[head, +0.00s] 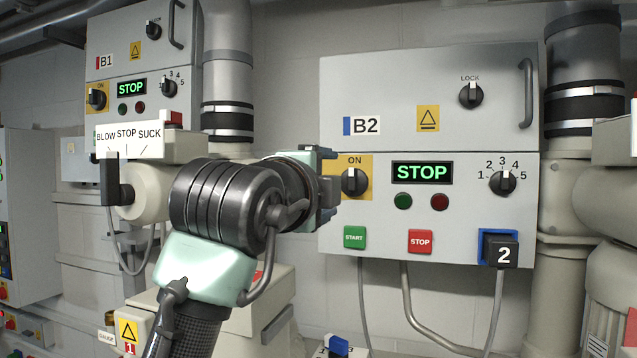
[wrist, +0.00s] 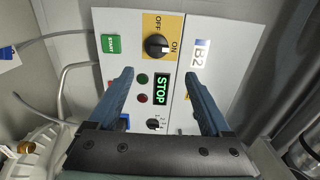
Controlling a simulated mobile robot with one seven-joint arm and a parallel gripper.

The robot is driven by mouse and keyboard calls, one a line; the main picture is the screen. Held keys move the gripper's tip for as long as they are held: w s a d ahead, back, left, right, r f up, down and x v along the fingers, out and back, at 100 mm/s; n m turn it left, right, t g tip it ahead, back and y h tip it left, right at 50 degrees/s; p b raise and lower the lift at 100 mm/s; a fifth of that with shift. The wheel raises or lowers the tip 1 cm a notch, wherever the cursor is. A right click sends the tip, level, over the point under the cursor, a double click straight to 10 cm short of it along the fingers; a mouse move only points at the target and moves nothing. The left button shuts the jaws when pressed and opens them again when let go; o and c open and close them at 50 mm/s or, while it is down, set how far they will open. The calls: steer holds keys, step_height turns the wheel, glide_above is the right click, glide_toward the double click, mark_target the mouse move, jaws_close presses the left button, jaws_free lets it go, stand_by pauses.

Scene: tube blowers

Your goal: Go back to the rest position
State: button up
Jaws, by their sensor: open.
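My gripper (head: 328,190) is in front of the left side of the B2 control panel (head: 455,230) in the head view, near its ON switch (head: 354,182). Its fingers are mostly hidden there by my wrist. In the wrist view my gripper (wrist: 158,78) is open, with two dark blue fingers spread apart and nothing between them but the panel behind. The wrist view shows the panel turned sideways, with the black ON/OFF knob (wrist: 157,46), the green START button (wrist: 110,44) and the lit STOP display (wrist: 161,92). The knob points to ON in the head view.
The B1 panel (head: 130,60) and a BLOW/STOP/SUCK valve (head: 140,190) are at the left, close to my arm. Grey pipes (head: 228,70) rise beside the panels. A red STOP button (head: 421,241) and a block marked 2 (head: 502,252) are on the B2 panel. Cables hang below.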

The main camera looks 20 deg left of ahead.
steer(key=shift+w+d+f, duration=0.1)
steer(key=shift+w+d, duration=0.05)
steer(key=shift+w, duration=0.1)
steer(key=s+d+n+t+h+b, duration=0.2)
steer(key=s+d+n+t, duration=0.2)
steer(key=s+d+n, duration=0.45)
steer(key=s+d+n+t+y, duration=0.1)
steer(key=s+d+n+t, duration=0.1)
steer(key=s+n, duration=0.3)
steer(key=s+d+n+t+y, duration=0.2)
steer(key=s+n, duration=0.3)
steer(key=s, duration=0.4)
steer(key=shift+s+d+t+b, duration=0.15)
steer(key=shift+t+b, duration=0.25)
steer(key=shift+t, duration=0.2)
